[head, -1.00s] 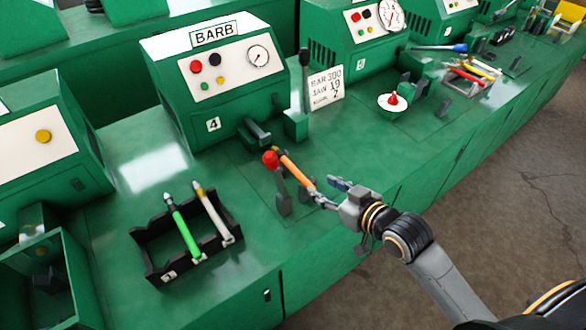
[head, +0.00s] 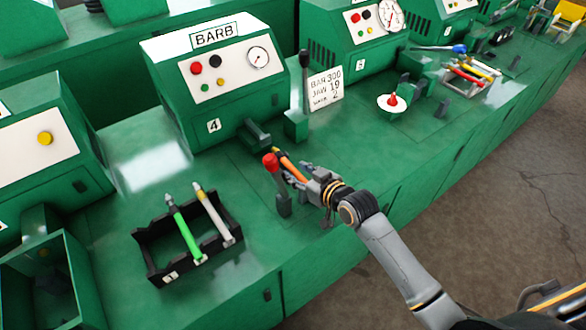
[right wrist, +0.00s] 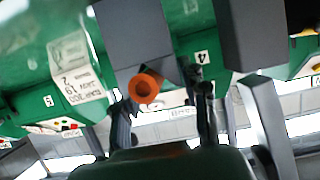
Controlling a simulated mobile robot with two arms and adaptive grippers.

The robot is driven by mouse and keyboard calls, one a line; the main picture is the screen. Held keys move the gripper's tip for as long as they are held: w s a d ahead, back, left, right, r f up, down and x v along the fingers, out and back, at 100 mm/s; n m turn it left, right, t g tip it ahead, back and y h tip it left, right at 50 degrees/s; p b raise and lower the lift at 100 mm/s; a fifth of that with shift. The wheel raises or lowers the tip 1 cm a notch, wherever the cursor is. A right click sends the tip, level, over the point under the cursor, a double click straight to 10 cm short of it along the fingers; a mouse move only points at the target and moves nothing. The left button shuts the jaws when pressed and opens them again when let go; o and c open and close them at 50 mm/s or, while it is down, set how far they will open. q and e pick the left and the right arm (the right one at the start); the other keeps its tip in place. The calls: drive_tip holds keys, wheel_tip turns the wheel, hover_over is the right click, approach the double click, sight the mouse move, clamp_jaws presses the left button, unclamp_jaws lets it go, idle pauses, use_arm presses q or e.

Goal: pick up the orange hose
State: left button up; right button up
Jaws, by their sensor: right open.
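The orange hose (head: 291,167) lies slanted at the front of the machine marked BARB and 4, just right of a red-knobbed lever. My right gripper (head: 306,184) is open at the hose's near end and hides part of it. In the right wrist view the hose shows end-on as an orange ring (right wrist: 147,88) between the two dark fingers, nearer the left one. Whether a finger touches it I cannot tell. My left gripper is not in view.
The red-knobbed lever (head: 271,162) stands close left of the hose. A black rack (head: 158,268) with a green and a white tool is at the front left. A sign card (head: 326,88) stands behind. The bench between the gripper and the white dish (head: 391,108) is clear.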

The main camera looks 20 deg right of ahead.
clamp_jaws()
drive_tip(key=shift+r, duration=0.1)
